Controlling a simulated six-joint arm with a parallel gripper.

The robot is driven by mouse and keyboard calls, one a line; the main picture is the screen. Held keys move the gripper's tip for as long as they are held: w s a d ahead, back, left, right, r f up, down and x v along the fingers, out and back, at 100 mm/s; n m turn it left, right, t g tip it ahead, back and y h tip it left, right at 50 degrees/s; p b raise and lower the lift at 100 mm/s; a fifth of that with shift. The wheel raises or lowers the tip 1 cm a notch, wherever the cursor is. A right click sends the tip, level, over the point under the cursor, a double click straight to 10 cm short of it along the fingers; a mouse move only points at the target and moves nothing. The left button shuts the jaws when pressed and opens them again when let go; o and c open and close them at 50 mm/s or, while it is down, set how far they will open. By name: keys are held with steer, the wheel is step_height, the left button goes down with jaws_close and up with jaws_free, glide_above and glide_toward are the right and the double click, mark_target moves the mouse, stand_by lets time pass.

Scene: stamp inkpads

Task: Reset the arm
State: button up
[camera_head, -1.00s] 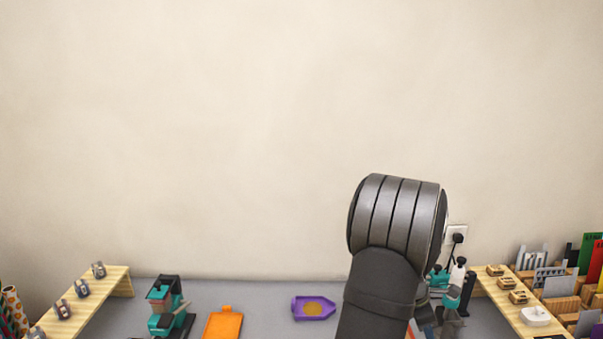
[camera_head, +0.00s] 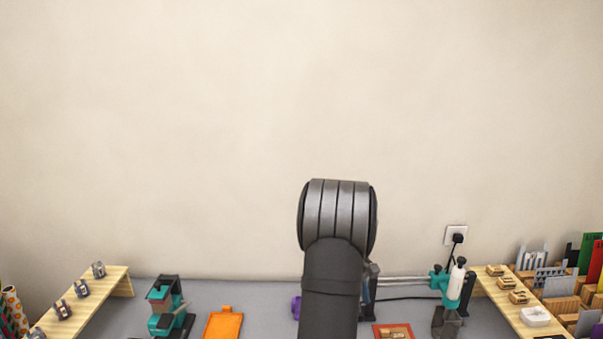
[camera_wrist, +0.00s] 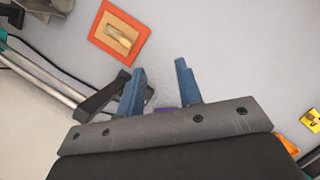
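My gripper (camera_wrist: 160,92) shows in the wrist view with its two blue fingers apart and nothing between them. It is above the grey table (camera_wrist: 215,50). In the head view my own arm stands near the middle and hides most of the gripper. A purple inkpad (camera_head: 296,307) is mostly hidden behind the arm; a small purple patch also shows between the finger bases in the wrist view (camera_wrist: 165,110). An orange inkpad (camera_head: 223,325) lies to the left. A red-orange pad with a wooden piece on it (camera_head: 393,331) lies right of the arm, and also shows at the upper left in the wrist view (camera_wrist: 119,33).
A teal device (camera_head: 168,306) stands at left, and a teal press (camera_head: 452,290) with rods stands at right. Wooden shelves (camera_head: 120,280) hold small stamps on the left; another wooden shelf (camera_head: 507,306) stands right. A wall socket with plug (camera_head: 456,237) is behind.

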steer(key=w+a+n, duration=0.1)
steer(key=w+a, duration=0.3)
steer(key=a, duration=1.2)
steer(key=shift+r+n, duration=0.3)
